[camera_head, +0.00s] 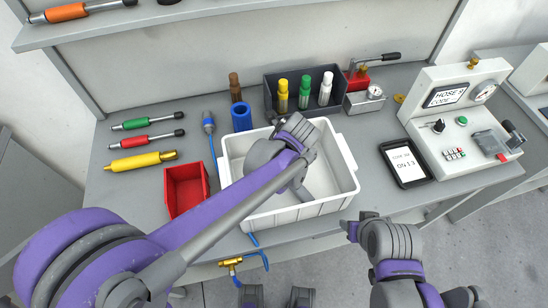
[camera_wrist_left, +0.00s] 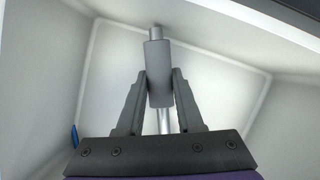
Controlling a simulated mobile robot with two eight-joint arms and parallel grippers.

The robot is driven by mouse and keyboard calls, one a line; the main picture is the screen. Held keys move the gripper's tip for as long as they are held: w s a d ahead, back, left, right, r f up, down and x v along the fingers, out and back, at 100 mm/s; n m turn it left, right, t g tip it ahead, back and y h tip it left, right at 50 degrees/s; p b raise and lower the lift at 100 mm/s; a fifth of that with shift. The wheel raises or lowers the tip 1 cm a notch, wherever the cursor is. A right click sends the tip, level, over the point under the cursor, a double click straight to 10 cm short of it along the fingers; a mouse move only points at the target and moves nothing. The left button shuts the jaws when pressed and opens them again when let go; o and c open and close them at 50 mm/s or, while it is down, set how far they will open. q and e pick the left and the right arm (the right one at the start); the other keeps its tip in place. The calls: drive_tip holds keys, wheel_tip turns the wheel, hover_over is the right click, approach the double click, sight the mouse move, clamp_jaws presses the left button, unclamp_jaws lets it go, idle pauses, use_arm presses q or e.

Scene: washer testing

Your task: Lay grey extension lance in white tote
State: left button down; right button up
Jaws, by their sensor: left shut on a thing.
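The white tote (camera_head: 350,190) stands on the grey bench at the centre of the head view. My left arm reaches over it, with the wrist above the tote and hiding part of its inside. In the left wrist view my left gripper (camera_wrist_left: 160,78) is shut on the grey extension lance (camera_wrist_left: 155,58), a grey cylinder with a thinner rod. The tote's pale walls and floor surround it. In the head view the lance is mostly hidden by my arm. My right gripper (camera_head: 350,229) is at the bench's front edge, right of the tote; its jaws cannot be made out.
A red bin (camera_head: 186,190) stands close left of the tote. A dark rack with bottles (camera_head: 304,92) and a blue cylinder (camera_head: 241,117) stand behind. Green, red and yellow lances (camera_head: 142,163) lie at left. A tablet (camera_head: 405,162) and control panel (camera_head: 462,123) are at right.

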use_arm(q)
drive_tip(key=shift+f+b, duration=0.4)
drive_tip(key=shift+f, duration=0.2)
drive_tip(key=c, duration=0.5)
unclamp_jaws()
drive_tip(key=shift+c, duration=0.2)
drive_tip(key=shift+r, duration=0.3)
drive_tip(key=p+v, duration=0.1)
drive_tip(key=v, duration=1.1)
drive_tip(key=shift+r+p, duration=0.35)
drive_tip(key=shift+p, duration=0.05)
